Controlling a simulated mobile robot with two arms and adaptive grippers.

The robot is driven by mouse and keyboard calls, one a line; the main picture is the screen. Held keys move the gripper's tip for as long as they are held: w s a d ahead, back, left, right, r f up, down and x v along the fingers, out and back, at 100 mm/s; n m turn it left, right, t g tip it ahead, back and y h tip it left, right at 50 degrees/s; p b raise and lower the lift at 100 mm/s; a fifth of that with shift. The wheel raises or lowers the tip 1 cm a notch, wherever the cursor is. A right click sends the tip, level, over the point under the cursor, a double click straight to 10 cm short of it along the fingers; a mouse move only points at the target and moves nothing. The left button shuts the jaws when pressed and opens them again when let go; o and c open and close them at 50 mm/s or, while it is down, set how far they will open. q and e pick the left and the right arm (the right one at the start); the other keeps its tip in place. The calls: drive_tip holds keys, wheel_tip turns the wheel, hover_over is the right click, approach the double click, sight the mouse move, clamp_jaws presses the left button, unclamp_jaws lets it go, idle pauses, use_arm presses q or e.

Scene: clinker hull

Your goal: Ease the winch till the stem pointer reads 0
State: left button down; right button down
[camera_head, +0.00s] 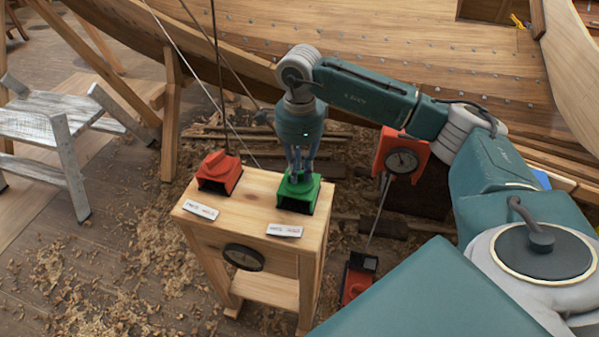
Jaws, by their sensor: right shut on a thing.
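My right gripper (296,172) points down, its fingers shut on the top of a green winch box (297,194) at the right of a wooden stand (250,196). A red winch box (219,173) sits at the stand's left, with a dark line rising from it. White labels lie in front of the red box (200,210) and the green box (284,231); I cannot read them. A dark round dial (243,257) is on the stand's front. A red-framed gauge (402,158) with a dark dial stands behind my right arm; its reading is too small to tell. My left gripper is not in view.
A red device (357,277) stands on the floor right of the stand, below a thin rod from the gauge. The planked hull (430,60) spans the back. A grey step stool (50,120) stands at left. Wood shavings cover the floor (150,270).

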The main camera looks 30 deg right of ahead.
drive_tip(key=shift+w+r, duration=0.1)
idle(0.4)
drive_tip(key=c, duration=1.7)
unclamp_jaws()
drive_tip(key=shift+o, duration=0.2)
wheel_tip(320, 180, up, 12)
